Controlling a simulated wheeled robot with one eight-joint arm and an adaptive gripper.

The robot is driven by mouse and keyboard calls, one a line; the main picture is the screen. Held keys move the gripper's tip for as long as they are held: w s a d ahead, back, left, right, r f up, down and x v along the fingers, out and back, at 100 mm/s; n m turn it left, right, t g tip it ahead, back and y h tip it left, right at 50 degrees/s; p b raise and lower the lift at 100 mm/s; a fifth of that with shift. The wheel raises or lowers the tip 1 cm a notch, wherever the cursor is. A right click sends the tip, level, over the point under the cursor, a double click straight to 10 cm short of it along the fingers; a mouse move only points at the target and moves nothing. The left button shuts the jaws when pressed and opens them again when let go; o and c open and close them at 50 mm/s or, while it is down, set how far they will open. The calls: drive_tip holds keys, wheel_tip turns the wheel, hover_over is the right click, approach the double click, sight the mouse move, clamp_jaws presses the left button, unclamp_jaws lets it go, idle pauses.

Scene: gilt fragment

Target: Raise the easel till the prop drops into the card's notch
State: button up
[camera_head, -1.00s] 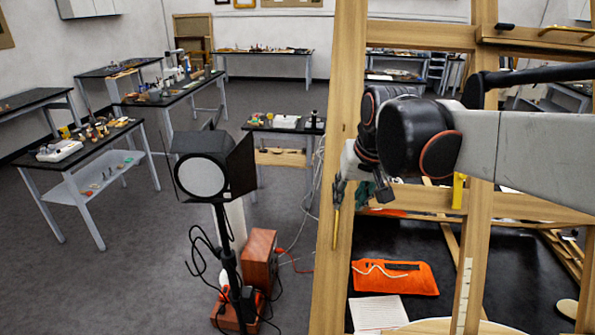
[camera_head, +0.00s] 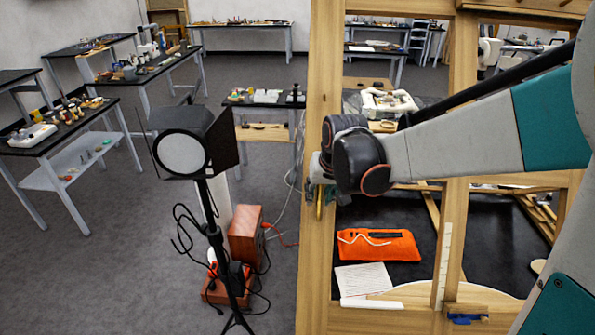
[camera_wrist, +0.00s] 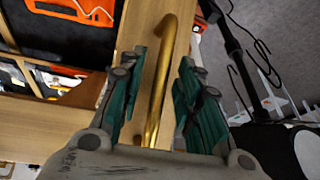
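The easel is a large wooden frame (camera_head: 317,120) on the right of the head view; its left post stands upright. A brass handle (camera_head: 319,206) is on this post. It also shows in the wrist view as a bent brass rod (camera_wrist: 158,85) on the wood. My gripper (camera_wrist: 160,95) is open, its two green-and-dark fingers on either side of the rod, with gaps visible. In the head view my gripper (camera_head: 319,190) is at the left post, mostly hidden by my wrist. A pale marked strip (camera_head: 445,255) runs along an inner post. I cannot make out the prop or notch.
A studio lamp (camera_head: 183,152) on a stand, with cables and a red-brown box (camera_head: 245,235), stands just left of the easel. Behind the frame lie an orange pouch (camera_head: 378,245) and a paper sheet (camera_head: 363,280). Tables with small objects stand farther back; grey floor is open at left.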

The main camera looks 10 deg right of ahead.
clamp_jaws()
